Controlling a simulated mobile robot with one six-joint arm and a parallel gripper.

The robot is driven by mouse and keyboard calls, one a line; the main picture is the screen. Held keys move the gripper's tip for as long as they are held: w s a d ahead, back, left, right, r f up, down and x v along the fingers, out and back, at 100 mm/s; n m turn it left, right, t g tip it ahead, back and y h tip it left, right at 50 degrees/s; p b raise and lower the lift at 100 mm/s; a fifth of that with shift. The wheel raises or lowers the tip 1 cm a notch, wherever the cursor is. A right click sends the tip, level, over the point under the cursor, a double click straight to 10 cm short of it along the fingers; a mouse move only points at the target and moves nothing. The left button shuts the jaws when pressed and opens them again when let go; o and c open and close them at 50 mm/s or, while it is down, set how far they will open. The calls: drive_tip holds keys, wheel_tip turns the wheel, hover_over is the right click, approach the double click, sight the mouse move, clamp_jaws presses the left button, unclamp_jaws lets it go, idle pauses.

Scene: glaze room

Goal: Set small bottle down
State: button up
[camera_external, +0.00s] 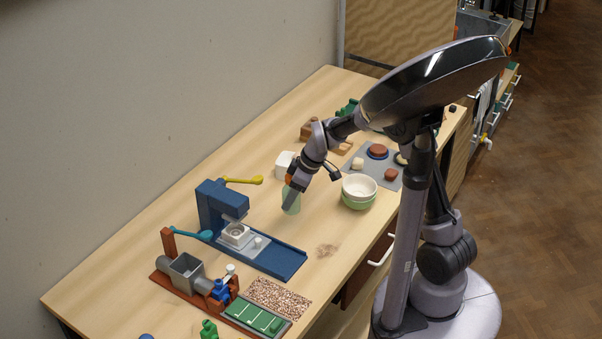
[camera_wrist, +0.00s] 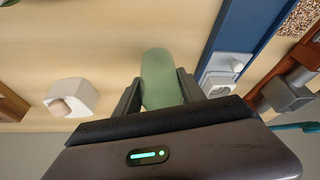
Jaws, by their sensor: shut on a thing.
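The small bottle (camera_external: 291,201) is pale green and shows below my gripper (camera_external: 288,187) in the external view. In the wrist view the bottle (camera_wrist: 160,78) lies between the two dark fingers of my gripper (camera_wrist: 160,95), which are shut on it. It looks close to upright over the wooden table (camera_external: 330,100). I cannot tell whether its base touches the tabletop. Its upper part is hidden by the gripper.
A blue press (camera_external: 220,205) stands left of the bottle. Stacked white and green bowls (camera_external: 359,188) stand to its right, and a white block (camera_external: 285,165) behind. A grey mat (camera_external: 362,165) holds several round pieces. Bare wood lies in front of the bottle.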

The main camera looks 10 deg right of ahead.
drive_tip(key=s+d+n+g+p, duration=0.15)
drive_tip(key=s+d+n, duration=0.25)
drive_tip(key=s+d, duration=0.5)
drive_tip(key=s+d+n+g, duration=0.2)
drive_tip(key=s+d+n, duration=0.25)
drive_tip(key=s, duration=0.75)
drive_tip(key=w+a, duration=0.3)
drive_tip(key=w, duration=0.1)
drive_tip(key=w+a+f, duration=0.1)
drive_tip(key=w+a, duration=0.1)
drive_tip(key=w, duration=0.2)
drive_tip(key=w+a, duration=0.3)
drive_tip(key=w, duration=0.1)
drive_tip(key=shift+a+f, duration=0.15)
drive_tip(key=shift+a, duration=0.2)
drive_tip(key=f, duration=0.1)
drive_tip(key=f+b, duration=0.1)
drive_tip(key=f, duration=0.1)
drive_tip(key=shift+w+a+f+b, duration=0.15)
drive_tip(key=shift+w+f+b, duration=0.15)
drive_tip(key=shift+w+f, duration=0.05)
drive_tip(key=shift+r, duration=0.1)
drive_tip(key=shift+f, duration=0.2)
